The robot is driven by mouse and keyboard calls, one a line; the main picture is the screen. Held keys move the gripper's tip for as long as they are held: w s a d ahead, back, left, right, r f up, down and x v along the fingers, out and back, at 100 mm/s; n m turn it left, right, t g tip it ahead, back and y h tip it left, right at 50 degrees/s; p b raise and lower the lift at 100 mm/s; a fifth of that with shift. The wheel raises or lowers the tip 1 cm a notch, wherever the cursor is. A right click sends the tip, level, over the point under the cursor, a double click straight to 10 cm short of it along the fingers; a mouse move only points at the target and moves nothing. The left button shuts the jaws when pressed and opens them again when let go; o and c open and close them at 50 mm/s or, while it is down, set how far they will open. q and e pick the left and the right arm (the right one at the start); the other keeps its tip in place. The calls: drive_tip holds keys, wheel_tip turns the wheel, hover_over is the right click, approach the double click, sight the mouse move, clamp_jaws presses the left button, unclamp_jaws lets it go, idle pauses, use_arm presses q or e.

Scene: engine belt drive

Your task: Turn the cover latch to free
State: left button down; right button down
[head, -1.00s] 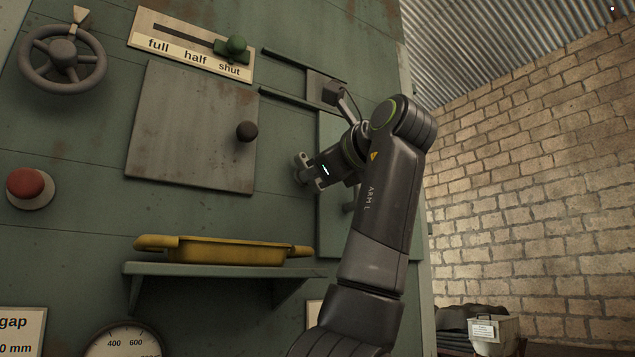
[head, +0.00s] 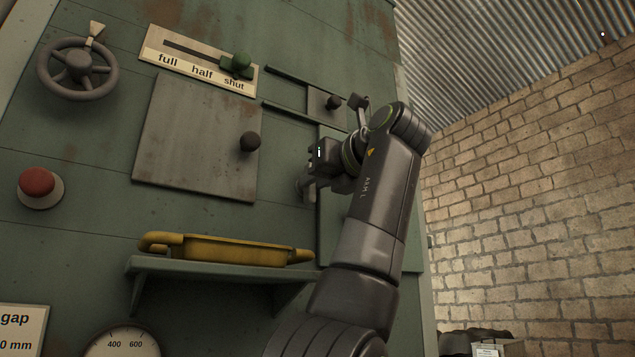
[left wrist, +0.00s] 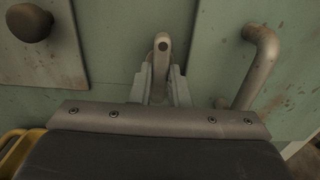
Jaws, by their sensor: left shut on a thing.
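The cover latch is a grey lever with a round pivot end (left wrist: 162,44) in the left wrist view. My left gripper (left wrist: 160,88) is shut on the lever, with one finger on each side. In the head view the left gripper (head: 308,186) is at the left edge of the pale green cover (head: 329,238), and its fingers and wrist hide most of the latch. A bent grey bar handle (left wrist: 262,65) stands on the cover to the right of the latch. My right gripper is in neither view.
A grey plate with a dark knob (head: 250,141) lies left of the gripper. A small slide with a knob (head: 333,101) sits above it between two rails. A shelf (head: 190,270) with a yellow tray (head: 225,249) juts out below left.

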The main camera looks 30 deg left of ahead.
use_arm(q)
drive_tip(key=shift+r, duration=0.1)
idle(0.3)
drive_tip(key=c, duration=1.4)
unclamp_jaws()
drive_tip(key=b+v, duration=0.1)
drive_tip(key=v, duration=1.6)
drive_tip(key=shift+s+d, duration=0.1)
drive_tip(key=shift+d, duration=0.1)
